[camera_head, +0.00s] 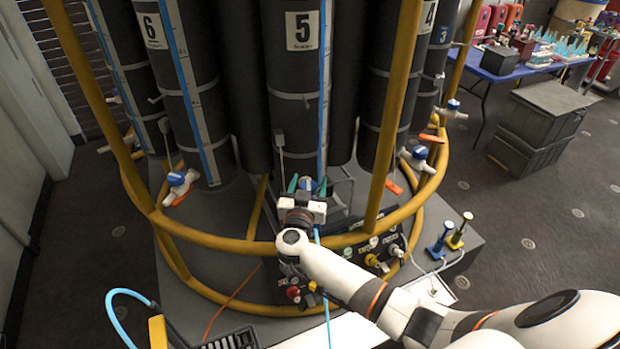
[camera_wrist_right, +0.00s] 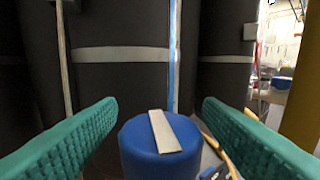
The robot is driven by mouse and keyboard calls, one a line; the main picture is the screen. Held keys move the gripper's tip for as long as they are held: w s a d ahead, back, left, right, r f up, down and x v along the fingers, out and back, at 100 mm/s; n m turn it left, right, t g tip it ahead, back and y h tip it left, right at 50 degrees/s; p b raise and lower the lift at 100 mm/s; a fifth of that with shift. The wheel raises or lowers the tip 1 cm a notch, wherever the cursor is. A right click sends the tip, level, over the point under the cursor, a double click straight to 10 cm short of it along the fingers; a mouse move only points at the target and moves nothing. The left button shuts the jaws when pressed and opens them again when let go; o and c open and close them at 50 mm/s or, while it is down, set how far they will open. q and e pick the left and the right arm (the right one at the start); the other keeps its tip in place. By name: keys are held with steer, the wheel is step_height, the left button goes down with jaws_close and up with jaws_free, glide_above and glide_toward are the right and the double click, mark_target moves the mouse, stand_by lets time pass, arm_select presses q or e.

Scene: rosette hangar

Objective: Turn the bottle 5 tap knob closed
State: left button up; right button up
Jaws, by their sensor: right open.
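Bottle 5 (camera_head: 297,90) is a tall dark cylinder with a white "5" label, standing at the middle of the head view. Its blue tap knob (camera_wrist_right: 140,152) sits low in the right wrist view, with a pale bar across its top pointing mostly away from me and slightly tilted. My right gripper (camera_head: 307,186) reaches in from the right at the foot of bottle 5. Its green ribbed fingers are open, one on each side of the knob, with a visible gap on both sides. In the head view the gripper largely hides the tap. My left gripper is out of view.
A yellow tubular rail (camera_head: 215,241) rings the bottles, and my right arm passes over it. Neighbouring taps with blue knobs stand at left (camera_head: 177,179) and right (camera_head: 420,153). A panel with connectors (camera_head: 372,260) lies below my arm. Blue and yellow posts (camera_head: 440,243) stand to the right.

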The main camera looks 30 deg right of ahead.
steer(key=shift+x, duration=0.9)
steer(key=shift+c, duration=0.3)
steer(key=c, duration=0.9)
